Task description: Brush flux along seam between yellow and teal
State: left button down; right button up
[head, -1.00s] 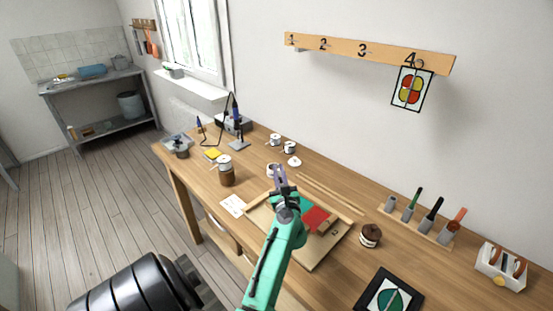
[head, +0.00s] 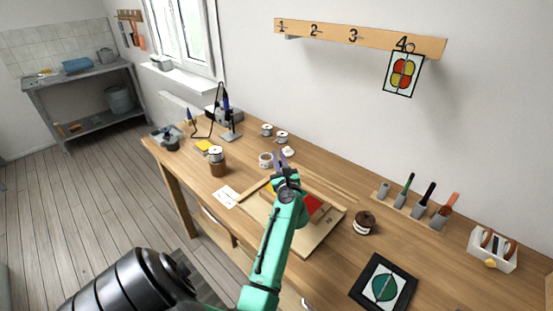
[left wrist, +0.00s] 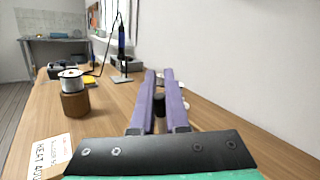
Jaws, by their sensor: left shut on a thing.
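The wooden assembly board (head: 321,238) lies on the bench with glass pieces in it. A red piece (head: 314,207) shows right of my left arm, and a sliver of yellow (head: 268,187) shows left of it. The teal piece and its seam with the yellow are hidden behind my arm. My left gripper (head: 281,157) is above the board's far side, its fingers pointing away. In the left wrist view its purple fingers (left wrist: 160,80) are nearly together, with a thin dark thing (left wrist: 160,99) between them, too hidden to identify. My right gripper is not in view.
A tool rack (head: 408,212) with several handles stands at the right. A dark round pot (head: 364,222), a framed picture (head: 384,287) and a white holder (head: 492,250) are nearby.

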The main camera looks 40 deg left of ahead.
pick_arm(q)
jog(key=w+b, duration=0.1)
jog(key=w, duration=0.2)
jog(key=shift+w+b, duration=0.15)
jog(key=shift+b, duration=0.2)
dwell(0.3)
notch_tip(320, 180, up, 6)
jog(key=p, duration=0.5)
jog(key=shift+p, duration=0.3)
jog(key=shift+f+b, duration=0.7)
jog(key=shift+f, duration=0.05)
